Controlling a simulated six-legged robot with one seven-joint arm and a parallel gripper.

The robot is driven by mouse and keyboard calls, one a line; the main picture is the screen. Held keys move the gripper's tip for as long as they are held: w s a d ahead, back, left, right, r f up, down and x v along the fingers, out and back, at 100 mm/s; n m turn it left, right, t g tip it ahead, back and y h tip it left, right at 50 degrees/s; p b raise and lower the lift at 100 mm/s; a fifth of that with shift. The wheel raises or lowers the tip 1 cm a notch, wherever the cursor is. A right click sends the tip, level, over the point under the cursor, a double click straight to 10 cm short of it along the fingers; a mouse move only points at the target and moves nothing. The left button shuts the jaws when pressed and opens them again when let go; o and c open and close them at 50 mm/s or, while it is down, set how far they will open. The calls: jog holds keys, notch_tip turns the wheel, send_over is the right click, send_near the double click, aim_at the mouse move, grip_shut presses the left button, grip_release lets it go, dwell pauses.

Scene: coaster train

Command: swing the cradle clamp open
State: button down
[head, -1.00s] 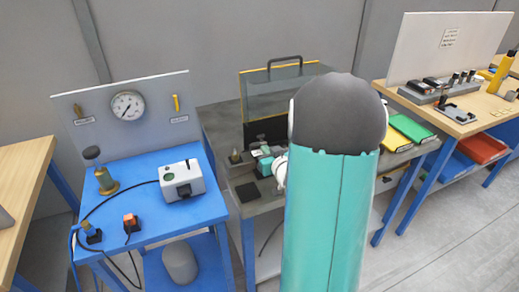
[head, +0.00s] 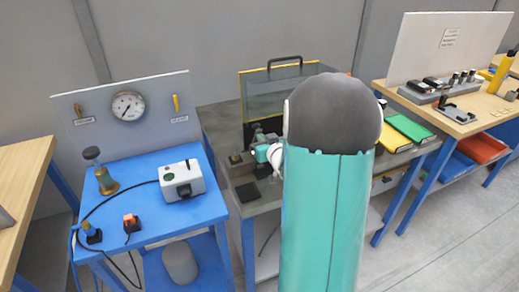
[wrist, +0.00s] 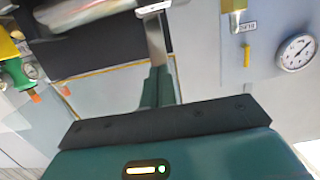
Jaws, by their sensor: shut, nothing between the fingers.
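In the head view my arm covers most of the middle bench. My gripper's small teal body (head: 262,152) shows just left of the white wrist, over the bench, with its fingertips hidden. In the wrist view my gripper's dark teal fingers (wrist: 159,86) are together and empty. A narrow silver strip (wrist: 155,40) with a flat crosspiece at its end shows just past the fingertips; I cannot tell whether they touch, or whether it is part of the cradle clamp. A blurred pale rounded part (wrist: 85,10) lies at the top left. I cannot clearly make out the clamp in either view.
A clear guard with a yellow edge (head: 241,92) and a dark handle stands behind the work spot. A blue bench (head: 150,215) with a gauge (head: 128,106) and a white box (head: 183,179) is at left. A black pad (head: 247,192) lies on the middle bench's front.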

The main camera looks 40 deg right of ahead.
aim_at(259, 132)
jog(key=shift+w+d+r, duration=0.1)
jog(key=shift+w+r, duration=0.25)
jog(key=shift+w, duration=0.2)
jog(key=shift+r+x, duration=0.15)
jog(key=shift+x, duration=0.7)
jog(key=shift+r+x, duration=0.15)
jog(key=shift+x, duration=0.7)
jog(key=v, duration=1)
dwell(1.0)
jog(key=shift+r, duration=0.1)
dwell(0.3)
